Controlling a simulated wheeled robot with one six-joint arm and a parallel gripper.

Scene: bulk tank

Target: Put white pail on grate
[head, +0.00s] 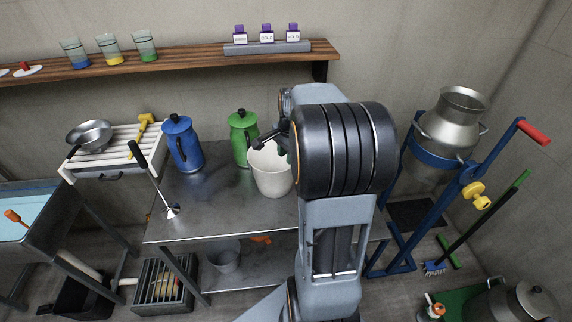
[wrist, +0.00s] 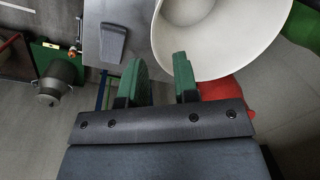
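The white pail (head: 271,172) stands upright on the steel table, in front of the green jug. In the wrist view the pail (wrist: 215,40) shows as a wide white rim and wall at the top right. My gripper (head: 274,140) is at the pail's rim in the head view. In the wrist view my gripper (wrist: 160,80) has its two green fingers apart, with nothing seen between them. The right finger overlaps the pail's edge; contact cannot be told. A dark flat panel (head: 415,214) on the floor at right may be the grate; I cannot be sure.
A blue jug (head: 182,143) and green jug (head: 243,137) stand on the table (head: 200,215). A blue stand (head: 440,160) holds a metal can at right. A grey pail (head: 223,257) sits on the lower shelf.

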